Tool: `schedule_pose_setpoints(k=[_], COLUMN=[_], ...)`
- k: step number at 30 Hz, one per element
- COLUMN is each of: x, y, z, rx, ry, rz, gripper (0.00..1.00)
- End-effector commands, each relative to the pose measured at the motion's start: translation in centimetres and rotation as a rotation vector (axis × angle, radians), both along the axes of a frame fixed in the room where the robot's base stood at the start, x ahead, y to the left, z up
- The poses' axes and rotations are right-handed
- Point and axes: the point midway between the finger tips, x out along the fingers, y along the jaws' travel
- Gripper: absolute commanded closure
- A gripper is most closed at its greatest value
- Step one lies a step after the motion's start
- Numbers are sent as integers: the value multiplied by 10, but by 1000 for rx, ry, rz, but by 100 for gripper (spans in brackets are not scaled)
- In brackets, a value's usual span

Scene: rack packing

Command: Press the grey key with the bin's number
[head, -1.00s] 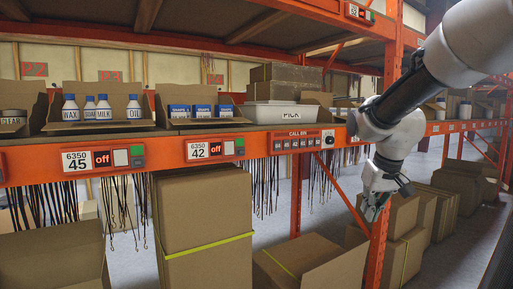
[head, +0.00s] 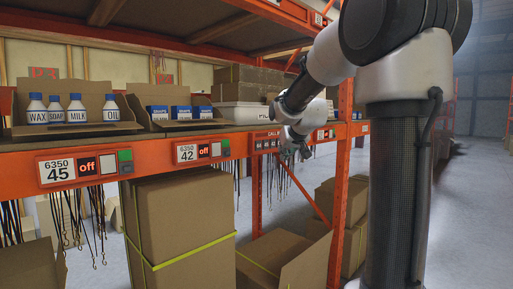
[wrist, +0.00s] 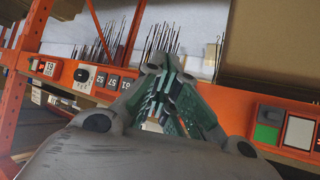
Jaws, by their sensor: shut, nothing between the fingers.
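The call-bin panel (head: 266,142) is on the orange shelf beam, with a row of grey keys partly hidden behind my gripper in the head view. The digits appear turned over and are hard to read. My gripper (head: 305,155) is shut and empty near the panel's right side. In the wrist view its fingertips (wrist: 160,65) are together, right of the visible keys. I cannot tell whether they touch the beam.
A white pick bin (head: 238,117) stands on the shelf. Bottles (head: 77,108) and blue boxes (head: 181,112) sit in cartons. Cords (head: 277,178) hang below the beam; tall cartons (head: 180,225) stand underneath.

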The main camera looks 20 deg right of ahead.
Motion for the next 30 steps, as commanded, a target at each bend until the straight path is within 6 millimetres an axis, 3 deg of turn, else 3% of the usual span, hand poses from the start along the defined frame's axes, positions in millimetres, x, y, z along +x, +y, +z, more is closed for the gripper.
schedule_pose_setpoints(k=[8, 24, 30], x=[4, 68, 80], y=[2, 25, 30], z=[-1, -1, -1], rx=[-1, 0, 0], ry=[2, 3, 3], rz=[1, 1, 1], gripper=[100, 100, 100])
